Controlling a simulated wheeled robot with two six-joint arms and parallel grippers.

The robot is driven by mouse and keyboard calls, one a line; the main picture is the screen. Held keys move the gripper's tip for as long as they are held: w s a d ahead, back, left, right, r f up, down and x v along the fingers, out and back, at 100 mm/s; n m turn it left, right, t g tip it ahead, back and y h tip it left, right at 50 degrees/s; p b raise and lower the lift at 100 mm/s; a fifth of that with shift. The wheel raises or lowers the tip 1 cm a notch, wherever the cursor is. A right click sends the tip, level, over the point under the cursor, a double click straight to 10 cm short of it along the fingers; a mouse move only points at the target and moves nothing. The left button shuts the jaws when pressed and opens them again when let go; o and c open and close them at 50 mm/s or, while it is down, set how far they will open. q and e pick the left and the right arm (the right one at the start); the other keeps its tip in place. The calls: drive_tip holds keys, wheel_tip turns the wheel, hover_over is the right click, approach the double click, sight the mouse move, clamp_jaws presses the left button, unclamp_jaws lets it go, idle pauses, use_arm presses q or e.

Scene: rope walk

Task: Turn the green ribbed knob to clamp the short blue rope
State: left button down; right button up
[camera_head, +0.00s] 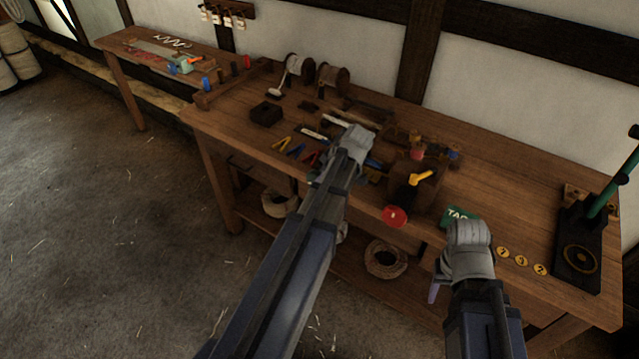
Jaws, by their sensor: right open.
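A green ribbed knob cannot be made out for certain, and neither can a short blue rope. A small teal-green block (191,63) with a blue piece (172,68) beside it is on the far left table, too small to identify.
The wooden bench (530,180) holds spools (333,77), a block with a yellow handle (421,178), a red disc (395,216) and yellow numbered discs (521,260). A black stand with a green lever (622,178) is at the right. Rope coils (386,258) lie below.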

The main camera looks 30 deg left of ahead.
use_arm(q)
drive_tip(key=y+b, duration=0.1)
drive_tip(key=b, duration=0.1)
drive_tip(key=f+y+b, duration=0.1)
drive_tip(key=y+b, duration=0.2)
drive_tip(key=b, duration=0.1)
drive_tip(key=shift+d+f+t+y, duration=0.15)
drive_tip(key=shift+d+t+y, duration=0.1)
drive_tip(key=shift+t+y, duration=0.05)
drive_tip(key=shift+s+y+b, duration=0.1)
drive_tip(key=shift+y+b, duration=0.7)
drive_tip(key=shift+b, duration=0.45)
drive_tip(key=shift+r, duration=0.2)
drive_tip(key=c, duration=0.6)
unclamp_jaws()
drive_tip(key=shift+c, duration=0.2)
drive_tip(key=shift+r, duration=0.1)
wheel_tip(320, 180, up, 10)
drive_tip(key=p, duration=1)
